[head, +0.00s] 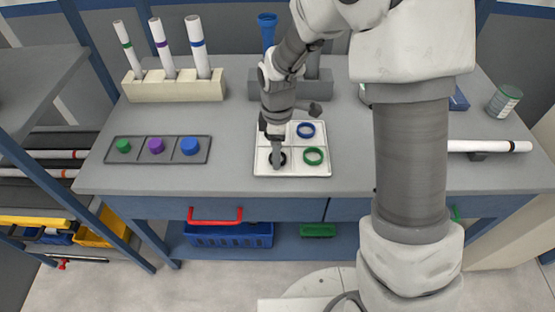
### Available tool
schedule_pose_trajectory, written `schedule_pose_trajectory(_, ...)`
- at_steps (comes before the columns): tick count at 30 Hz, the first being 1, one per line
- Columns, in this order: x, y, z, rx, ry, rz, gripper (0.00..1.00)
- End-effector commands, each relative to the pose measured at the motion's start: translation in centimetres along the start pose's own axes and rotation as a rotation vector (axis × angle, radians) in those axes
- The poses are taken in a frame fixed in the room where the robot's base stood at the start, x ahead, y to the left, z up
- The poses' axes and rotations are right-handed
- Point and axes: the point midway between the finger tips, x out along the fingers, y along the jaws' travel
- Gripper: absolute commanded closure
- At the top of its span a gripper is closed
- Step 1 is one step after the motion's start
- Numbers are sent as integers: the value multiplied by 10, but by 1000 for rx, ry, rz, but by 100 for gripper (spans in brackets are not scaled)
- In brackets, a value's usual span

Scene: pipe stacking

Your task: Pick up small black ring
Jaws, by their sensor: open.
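The small black ring (284,158) lies in the lower left compartment of a white divided tray (316,173) on the bench. My gripper (276,161) points down over that compartment, with its fingertips at the ring and hiding part of it. I cannot tell whether the fingers touch the ring. The gripper is open.
A blue ring (306,130) and a green ring (313,156) lie in the tray's right compartments. A dark tray with coloured caps (156,146) sits left. White tubes (159,35) stand in a beige rack (174,90) behind. A white tube (490,146) lies right.

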Motion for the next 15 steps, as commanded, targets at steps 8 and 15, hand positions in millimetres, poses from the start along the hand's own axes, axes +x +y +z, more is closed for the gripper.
schedule_pose_trajectory(8,8,0,0,0,1,1,32)
schedule_pose_trajectory(15,8,0,0,0,1,1,64)
